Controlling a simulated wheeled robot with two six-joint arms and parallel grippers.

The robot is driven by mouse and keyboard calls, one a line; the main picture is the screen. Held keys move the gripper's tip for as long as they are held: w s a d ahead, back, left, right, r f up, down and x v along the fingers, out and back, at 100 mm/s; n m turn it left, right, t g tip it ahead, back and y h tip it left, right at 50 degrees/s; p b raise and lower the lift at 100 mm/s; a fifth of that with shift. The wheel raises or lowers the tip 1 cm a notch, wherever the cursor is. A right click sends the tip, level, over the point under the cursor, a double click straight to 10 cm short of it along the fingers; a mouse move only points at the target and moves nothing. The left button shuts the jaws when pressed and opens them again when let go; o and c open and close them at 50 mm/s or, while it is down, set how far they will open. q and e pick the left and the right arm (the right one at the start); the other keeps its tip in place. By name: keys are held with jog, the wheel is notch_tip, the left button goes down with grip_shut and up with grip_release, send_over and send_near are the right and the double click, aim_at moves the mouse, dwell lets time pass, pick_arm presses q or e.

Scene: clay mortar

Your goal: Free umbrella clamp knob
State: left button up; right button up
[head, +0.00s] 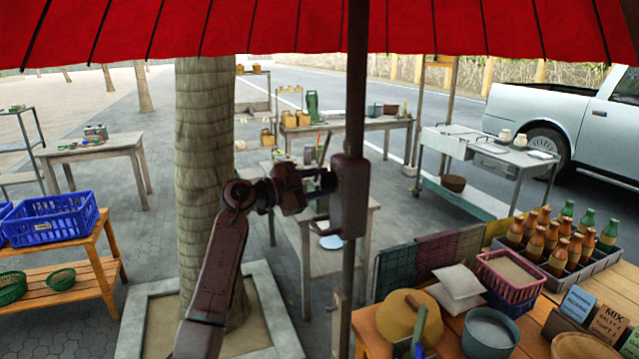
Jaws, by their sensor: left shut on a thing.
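The red umbrella canopy (310,25) spreads across the top of the head view. Its dark pole (355,90) comes down right of the middle. A dark reddish-brown clamp block (350,198) sits around or against the pole, and a thinner grey pole continues below it. My left gripper (326,183) reaches in from the left at the clamp's left side. Its jaws are shut on what seems to be the clamp knob, which they mostly hide. I cannot tell how far the knob is turned. My right gripper is out of view.
A palm trunk (204,120) stands close behind my left arm. At the lower right a wooden table (455,340) holds a round tan lid (408,316), a pink basket (508,275) and a crate of bottles (600,262). Blue baskets (52,218) stand on a left shelf.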

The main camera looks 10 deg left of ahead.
pick_arm(q)
jog(key=shift+m, duration=0.3)
jog(key=m+b, duration=0.1)
jog(key=m, duration=0.2)
jog(key=shift+f+m, duration=0.15)
jog(key=shift+m, duration=0.15)
jog(key=m+h+b, duration=0.1)
jog(key=m+b, duration=0.1)
jog(key=m, duration=0.2)
jog(key=shift+f+m, duration=0.15)
jog(key=shift+m, duration=0.25)
jog(key=m+b, duration=0.4)
jog(key=m, duration=0.1)
jog(key=shift+w+m+h, duration=0.1)
jog(key=shift+m+h, duration=0.3)
jog(key=shift+m+g+b, duration=0.3)
jog(key=shift+m+b, duration=0.75)
jog(key=shift+m, duration=0.15)
jog(key=shift+m+b, duration=0.45)
jog(key=shift+m, duration=0.35)
jog(key=shift+a+m, duration=0.1)
jog(key=shift+m, duration=0.2)
